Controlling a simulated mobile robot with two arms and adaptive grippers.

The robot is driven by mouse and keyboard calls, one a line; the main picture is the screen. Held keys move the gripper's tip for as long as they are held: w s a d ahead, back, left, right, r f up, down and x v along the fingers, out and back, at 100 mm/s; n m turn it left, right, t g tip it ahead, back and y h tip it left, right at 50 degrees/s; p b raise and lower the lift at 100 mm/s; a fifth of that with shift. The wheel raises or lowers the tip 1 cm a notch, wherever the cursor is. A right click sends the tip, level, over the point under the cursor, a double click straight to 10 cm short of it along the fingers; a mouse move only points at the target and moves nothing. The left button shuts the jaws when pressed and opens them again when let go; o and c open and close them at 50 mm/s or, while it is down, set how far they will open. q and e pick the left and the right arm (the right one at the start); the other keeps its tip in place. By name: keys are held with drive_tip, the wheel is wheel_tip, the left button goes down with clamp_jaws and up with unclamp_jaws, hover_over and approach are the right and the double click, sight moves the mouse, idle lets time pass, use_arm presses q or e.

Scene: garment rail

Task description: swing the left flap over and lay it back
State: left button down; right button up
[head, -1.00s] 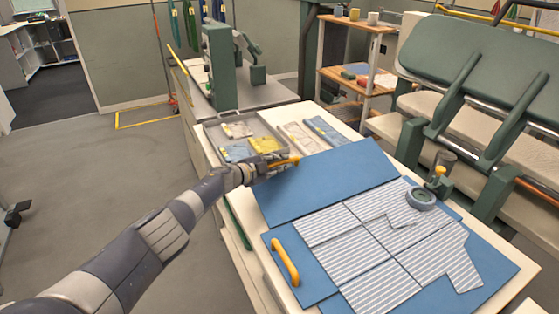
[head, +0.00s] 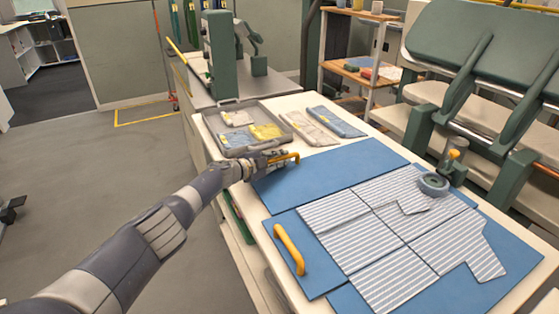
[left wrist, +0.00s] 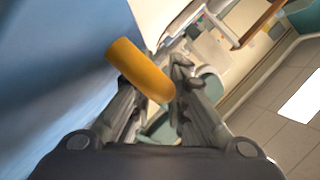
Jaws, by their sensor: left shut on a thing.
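The left flap (head: 345,168) is a plain blue panel at the far left side of the blue folding board, with nothing on it. It lies flat or nearly flat, turned outward from the striped shirt (head: 385,228). My left gripper (head: 279,160) is at the flap's outer left corner, shut on its yellow handle (head: 291,157). In the left wrist view the yellow handle (left wrist: 140,70) sits between my fingers, beside the blue panel (left wrist: 50,75). The shirt lies on the board, with its near parts spread out. My right gripper is out of view.
Another yellow handle (head: 289,250) is on the near flap. A grey round weight (head: 433,184) sits at the shirt's far right edge. A grey tray (head: 208,124) of folded garments and two folded pieces (head: 322,125) lie beyond the flap. A green press stands right.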

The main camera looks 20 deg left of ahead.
use_arm(q)
drive_tip(key=shift+a, duration=0.15)
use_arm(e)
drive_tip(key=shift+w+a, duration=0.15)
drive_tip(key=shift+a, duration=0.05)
use_arm(q)
drive_tip(key=c, duration=1.8)
unclamp_jaws()
drive_tip(key=shift+f, duration=0.15)
drive_tip(key=shift+c, duration=0.2)
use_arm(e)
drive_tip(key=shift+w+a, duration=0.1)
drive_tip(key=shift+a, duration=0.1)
use_arm(q)
drive_tip(key=shift+s+a, duration=0.35)
drive_tip(key=shift+a, duration=0.05)
drive_tip(key=shift+s+a+r, duration=0.2)
drive_tip(key=shift+s, duration=0.4)
drive_tip(key=v, duration=0.8)
drive_tip(key=shift+s+a+r, duration=0.2)
drive_tip(key=shift+a, duration=0.1)
drive_tip(key=shift+s+a+r, duration=0.1)
drive_tip(key=shift+s, duration=0.2)
drive_tip(key=shift+s+r, duration=0.15)
drive_tip(key=shift+s, duration=0.1)
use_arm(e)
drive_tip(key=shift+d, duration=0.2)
